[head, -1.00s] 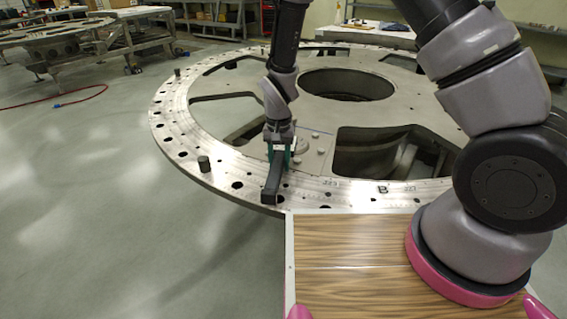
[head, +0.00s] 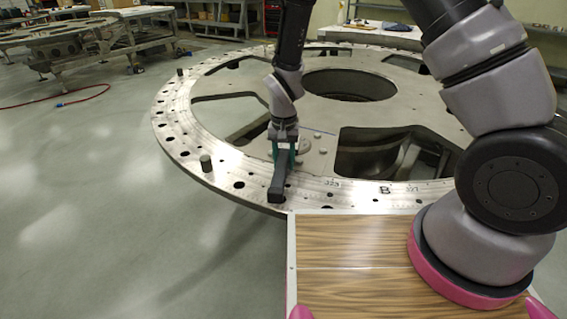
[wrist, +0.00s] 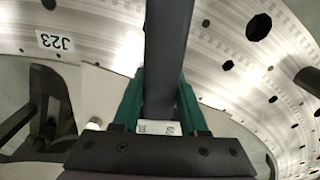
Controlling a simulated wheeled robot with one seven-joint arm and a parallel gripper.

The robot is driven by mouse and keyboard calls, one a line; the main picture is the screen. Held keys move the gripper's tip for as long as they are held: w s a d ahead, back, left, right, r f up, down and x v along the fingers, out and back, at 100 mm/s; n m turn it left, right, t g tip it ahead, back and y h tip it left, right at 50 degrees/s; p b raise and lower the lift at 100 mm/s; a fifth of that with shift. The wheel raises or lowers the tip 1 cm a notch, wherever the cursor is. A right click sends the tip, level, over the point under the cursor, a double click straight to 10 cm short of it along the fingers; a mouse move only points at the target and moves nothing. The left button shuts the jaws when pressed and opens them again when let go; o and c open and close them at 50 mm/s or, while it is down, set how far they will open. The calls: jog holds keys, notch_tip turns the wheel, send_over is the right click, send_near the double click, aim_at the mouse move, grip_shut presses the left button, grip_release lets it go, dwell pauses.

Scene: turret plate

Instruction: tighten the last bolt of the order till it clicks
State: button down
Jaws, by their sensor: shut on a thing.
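My gripper (head: 284,158) is low over the near left part of the large metal turret plate (head: 221,178). Its teal fingers are shut on a dark bar-shaped tool (head: 277,188), whose outer end points toward the near rim. In the wrist view, the tool (wrist: 166,60) runs up between the two fingers (wrist: 160,108), with a small white marked patch at its base. Small bolt heads (head: 323,151) stand on a pad right of the gripper. The tool's working end and any bolt under it are hidden, so I cannot tell whether they touch.
A dark upright peg (head: 205,163) stands on the rim left of the tool; another (head: 180,72) stands farther back. The plate has large openings and many holes. A wood-grained top (head: 350,260) lies in front.

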jog(key=shift+r, duration=1.25)
jog(key=shift+r, duration=1.75)
jog(key=shift+s, duration=0.1)
